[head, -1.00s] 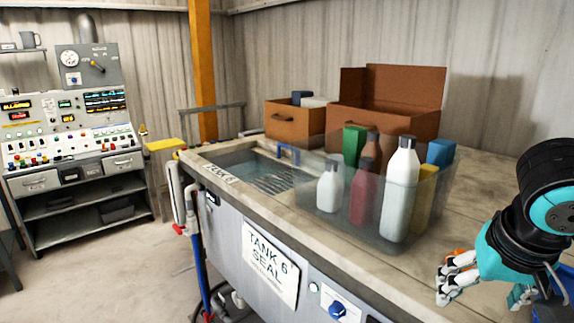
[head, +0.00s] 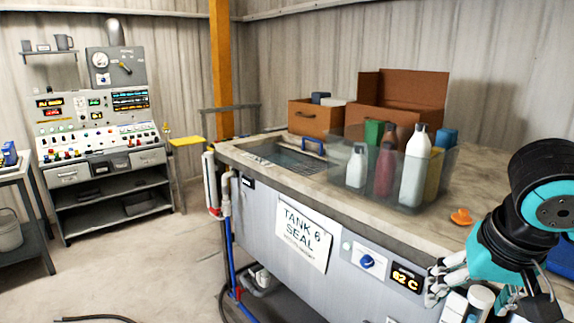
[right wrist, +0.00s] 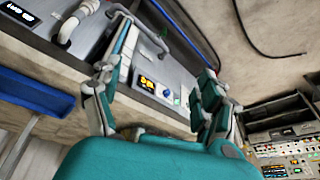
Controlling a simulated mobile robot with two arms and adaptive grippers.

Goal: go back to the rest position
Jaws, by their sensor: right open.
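My right gripper (head: 478,293) is at the lower right of the head view, in front of the tank's front edge. In the right wrist view its two fingers (right wrist: 160,95) stand wide apart with nothing between them. Behind the gap lies the front panel of Tank 6 with its lit display and blue knob (right wrist: 168,96). The tank 6 seal unit (head: 262,222) shows in the head view with its sign and a "62 C" display. My left gripper is not in view.
A clear bin (head: 398,198) of bottles stands on the tank's top. Brown boxes (head: 402,92) stand behind it. An orange knob-like piece (head: 462,216) sits on the top near my right arm. A control console (head: 98,130) stands at the left. The floor (head: 150,260) between is mostly open.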

